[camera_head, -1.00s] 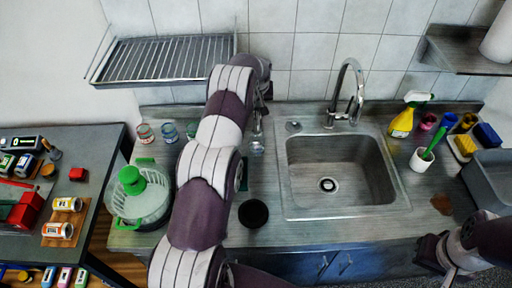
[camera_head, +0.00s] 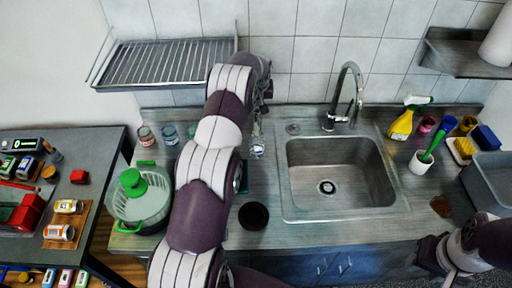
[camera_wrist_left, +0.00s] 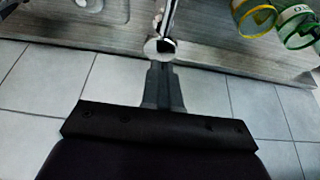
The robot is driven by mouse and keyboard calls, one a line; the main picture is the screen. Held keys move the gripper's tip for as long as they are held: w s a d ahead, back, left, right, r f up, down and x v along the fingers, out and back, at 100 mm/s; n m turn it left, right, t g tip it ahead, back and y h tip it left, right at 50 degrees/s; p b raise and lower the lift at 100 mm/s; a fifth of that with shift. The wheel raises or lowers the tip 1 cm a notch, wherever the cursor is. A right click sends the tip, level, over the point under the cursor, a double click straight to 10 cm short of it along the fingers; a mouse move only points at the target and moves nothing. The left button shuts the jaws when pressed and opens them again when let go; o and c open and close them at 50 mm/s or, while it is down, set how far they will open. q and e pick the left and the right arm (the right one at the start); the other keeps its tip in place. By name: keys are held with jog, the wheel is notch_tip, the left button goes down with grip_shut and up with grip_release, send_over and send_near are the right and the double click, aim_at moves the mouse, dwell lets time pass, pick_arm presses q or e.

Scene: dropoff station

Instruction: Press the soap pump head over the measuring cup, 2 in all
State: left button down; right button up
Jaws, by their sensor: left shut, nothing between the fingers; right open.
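My left gripper (camera_wrist_left: 163,88) is shut and empty, pointing down at the back of the counter. In the left wrist view its tips are at or just above a pale round pump head (camera_wrist_left: 159,48), with a chrome spout (camera_wrist_left: 169,16) running away from it; I cannot tell whether they touch. In the head view my left arm hides most of this spot. A clear, shiny object (camera_head: 257,149) shows just right of the arm; I cannot tell whether it is the measuring cup. My right gripper (camera_head: 428,252) is open at the lower right, far from the pump.
The sink (camera_head: 335,205) and faucet (camera_head: 347,95) lie right of my left arm. A black disc (camera_head: 253,215) lies on the counter. A cup with a green brush (camera_head: 421,163) stands right.

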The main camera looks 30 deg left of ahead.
dwell(0.5)
pick_arm(q)
notch_tip(320, 180, up, 6)
jog(key=p, duration=0.3)
dwell(0.3)
